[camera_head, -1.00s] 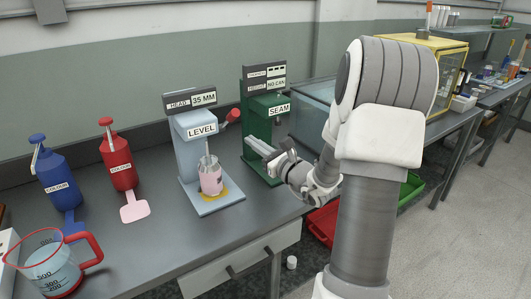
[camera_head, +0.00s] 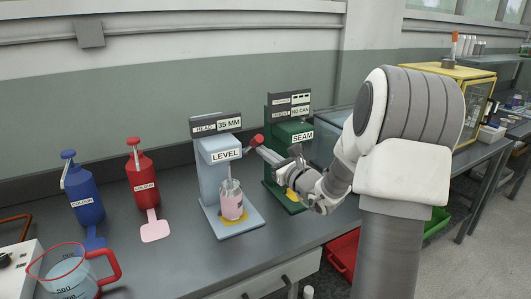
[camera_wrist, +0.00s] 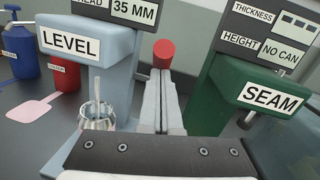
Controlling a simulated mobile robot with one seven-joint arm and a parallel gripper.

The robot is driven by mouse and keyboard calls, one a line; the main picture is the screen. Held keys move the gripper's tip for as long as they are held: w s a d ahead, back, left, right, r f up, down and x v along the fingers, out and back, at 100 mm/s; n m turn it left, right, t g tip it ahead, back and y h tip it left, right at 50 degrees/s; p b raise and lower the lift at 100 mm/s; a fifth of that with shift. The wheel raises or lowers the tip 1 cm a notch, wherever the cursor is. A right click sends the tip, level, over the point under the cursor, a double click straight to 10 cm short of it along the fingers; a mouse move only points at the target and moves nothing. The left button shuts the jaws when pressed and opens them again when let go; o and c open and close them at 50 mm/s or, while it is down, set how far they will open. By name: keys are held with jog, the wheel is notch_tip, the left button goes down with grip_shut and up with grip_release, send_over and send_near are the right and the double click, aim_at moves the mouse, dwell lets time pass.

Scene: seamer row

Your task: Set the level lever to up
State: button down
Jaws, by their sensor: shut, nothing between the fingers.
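The pale blue-grey LEVEL machine (camera_head: 211,176) stands on the bench with "35 MM" on its head display. Its lever ends in a red knob (camera_head: 256,140) at its right side, angled up and outward in the head view. The knob also shows in the wrist view (camera_wrist: 164,53), just beyond my fingertips. My gripper (camera_head: 263,152) is shut and empty, just below and right of the knob. In the wrist view its fingers (camera_wrist: 160,100) point at the knob and hide the lever's lower part. I cannot tell whether they touch it. A pink-labelled can (camera_head: 232,206) stands on the machine's base.
The green SEAM machine (camera_head: 290,150) stands close on the right, with a narrow gap between it and LEVEL. Red (camera_head: 144,186) and blue (camera_head: 86,200) dispensers and a measuring jug (camera_head: 70,275) stand to the left. The bench front is mostly clear.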

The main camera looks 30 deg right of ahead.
aim_at(261, 136)
jog(key=r+g+p, duration=0.1)
jog(key=p, duration=0.2)
jog(key=w+r+g+p, duration=0.1)
jog(key=r+p, duration=0.1)
jog(key=p, duration=0.1)
jog(key=w+r+g+p, duration=0.1)
jog(key=p, duration=0.2)
jog(key=shift+r, duration=0.2)
jog(key=w+r+g+p, duration=0.2)
jog(key=p, duration=0.4)
jog(key=shift+a+h, duration=0.1)
jog(key=shift+h, duration=0.2)
jog(key=w+r+g+p, duration=0.1)
jog(key=p, duration=0.3)
jog(key=shift+w+m+g+p, duration=0.3)
jog(key=shift+p, duration=0.1)
jog(key=w+r+p, duration=0.1)
jog(key=w+p, duration=0.4)
jog(key=w, duration=0.1)
jog(key=shift+w+r+g, duration=0.2)
jog(key=shift+r+g, duration=0.1)
jog(key=shift+g, duration=0.1)
jog(key=shift+w+a+r, duration=0.1)
jog(key=shift+a+r, duration=0.05)
